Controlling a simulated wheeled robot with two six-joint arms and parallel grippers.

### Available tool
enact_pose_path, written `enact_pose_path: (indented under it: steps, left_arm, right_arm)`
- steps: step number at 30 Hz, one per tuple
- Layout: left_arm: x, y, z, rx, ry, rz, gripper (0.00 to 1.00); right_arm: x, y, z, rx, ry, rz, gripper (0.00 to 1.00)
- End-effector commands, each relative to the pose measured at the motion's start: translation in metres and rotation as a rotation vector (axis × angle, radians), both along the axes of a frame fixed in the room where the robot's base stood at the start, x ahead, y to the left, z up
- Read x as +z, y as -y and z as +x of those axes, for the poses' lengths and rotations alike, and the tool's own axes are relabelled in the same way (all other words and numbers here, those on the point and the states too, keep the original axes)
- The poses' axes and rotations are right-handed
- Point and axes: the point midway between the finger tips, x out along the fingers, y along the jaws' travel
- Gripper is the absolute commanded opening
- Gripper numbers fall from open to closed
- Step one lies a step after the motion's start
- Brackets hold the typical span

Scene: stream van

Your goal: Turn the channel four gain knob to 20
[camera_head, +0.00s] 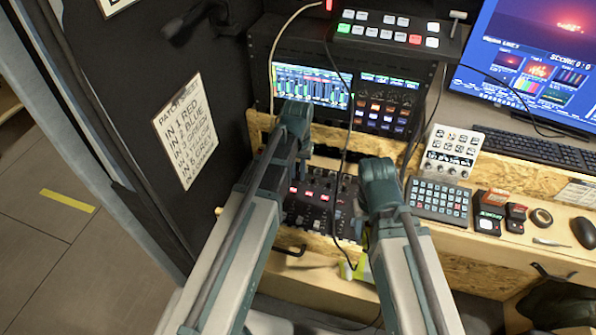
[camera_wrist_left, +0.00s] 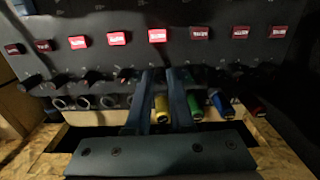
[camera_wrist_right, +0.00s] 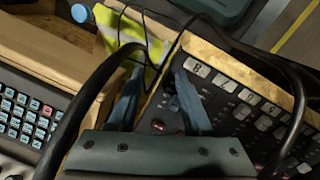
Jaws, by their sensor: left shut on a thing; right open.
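The dark mixer panel (camera_head: 318,215) has a row of red lit displays and rows of small knobs; a black cable crosses it. In the left wrist view the panel (camera_wrist_left: 135,58) shows the displays above dark knobs, but their values are too small to read. My left gripper (camera_wrist_left: 163,76) is shut on a knob in the row below a lit display (camera_wrist_left: 157,36). Its fingers mostly cover that knob, and I cannot tell its channel or setting. My right gripper (camera_wrist_right: 156,78) is open and empty at the panel's side, with the panel (camera_wrist_right: 225,100) beside its right finger.
Coloured plugs, yellow (camera_wrist_left: 161,108), green (camera_wrist_left: 196,108) and blue (camera_wrist_left: 220,104), stick out below the knobs. Loose black cables (camera_wrist_right: 95,85) loop near my right gripper. A yellow-green cloth (camera_wrist_right: 135,42) lies beside the panel. A button keypad (camera_head: 438,200) stands to the right.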

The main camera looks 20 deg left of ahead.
Motion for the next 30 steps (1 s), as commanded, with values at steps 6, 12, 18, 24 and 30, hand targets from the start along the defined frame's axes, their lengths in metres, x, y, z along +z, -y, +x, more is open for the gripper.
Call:
enact_pose_path:
  steps: [6, 12, 18, 24, 30]
  left_arm:
    - [-0.0001, 0.0000, -0.0001, -0.030, 0.000, 0.000, 0.00]
    - [-0.0001, 0.0000, -0.0001, -0.034, 0.000, 0.000, 0.00]
    - [-0.0001, 0.0000, -0.0001, -0.034, 0.000, 0.000, 0.00]
    - [-0.0001, 0.0000, -0.0001, -0.033, 0.000, 0.000, 0.51]
    - [0.0000, 0.0000, -0.0001, -0.033, 0.000, 0.000, 0.51]
  right_arm:
    - [-0.0001, 0.0000, 0.0000, 0.000, 0.000, 0.000, 0.50]
    - [-0.0001, 0.0000, 0.0000, 0.000, 0.000, 0.000, 0.50]
    - [-0.0001, 0.0000, 0.0000, 0.000, 0.000, 0.000, 0.50]
    - [-0.0001, 0.0000, 0.0000, 0.000, 0.000, 0.000, 0.50]
    - [0.0000, 0.0000, 0.0000, 0.000, 0.000, 0.000, 0.50]
